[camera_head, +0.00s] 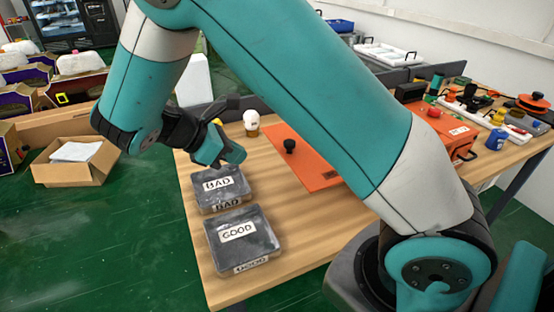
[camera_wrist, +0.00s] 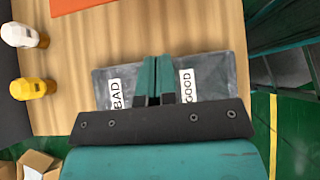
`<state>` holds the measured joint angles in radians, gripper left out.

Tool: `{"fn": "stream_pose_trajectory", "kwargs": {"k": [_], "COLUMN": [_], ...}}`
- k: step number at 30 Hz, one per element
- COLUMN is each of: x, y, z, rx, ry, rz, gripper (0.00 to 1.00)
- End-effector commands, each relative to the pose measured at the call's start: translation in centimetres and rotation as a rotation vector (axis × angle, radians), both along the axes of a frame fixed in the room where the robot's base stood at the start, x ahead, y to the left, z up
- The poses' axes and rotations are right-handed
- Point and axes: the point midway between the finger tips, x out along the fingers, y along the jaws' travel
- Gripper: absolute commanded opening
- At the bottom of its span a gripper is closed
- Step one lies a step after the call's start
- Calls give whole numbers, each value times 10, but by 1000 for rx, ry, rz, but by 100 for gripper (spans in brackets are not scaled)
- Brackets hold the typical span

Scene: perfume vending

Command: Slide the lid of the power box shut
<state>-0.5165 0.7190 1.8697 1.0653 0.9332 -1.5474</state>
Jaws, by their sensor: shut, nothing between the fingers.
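The power box is an orange box (camera_head: 428,140), partly hidden behind my arm in the head view. An orange lid plate (camera_head: 318,178) with a black knob (camera_head: 289,146) extends left from it over the wooden table, so the lid appears slid out. A corner of orange, likely the lid (camera_wrist: 78,5), shows at the top of the wrist view. My gripper (camera_head: 226,152) is shut and empty, left of the lid and above the BAD tray. In the wrist view, my gripper's teal fingers (camera_wrist: 157,62) are together over the BAD and GOOD trays.
The BAD tray (camera_head: 221,184) and GOOD tray (camera_head: 241,238) are at the table's left front. A white-topped bottle (camera_head: 251,122) and a yellow bottle (camera_wrist: 32,88) stand behind them. A cardboard box (camera_head: 75,172) is left of the table. Tools and parts crowd the right end.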

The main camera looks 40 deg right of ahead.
Motion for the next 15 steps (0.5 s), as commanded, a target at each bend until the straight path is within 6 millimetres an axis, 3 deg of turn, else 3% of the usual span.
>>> {"fn": "stream_pose_trajectory", "kwargs": {"k": [11,15], "x": [-18,-24], "y": [-58,-79], "z": [-53,-50], "rx": [0,2], "ry": [3,0], "rz": [-5,-5], "gripper": [0,0]}}
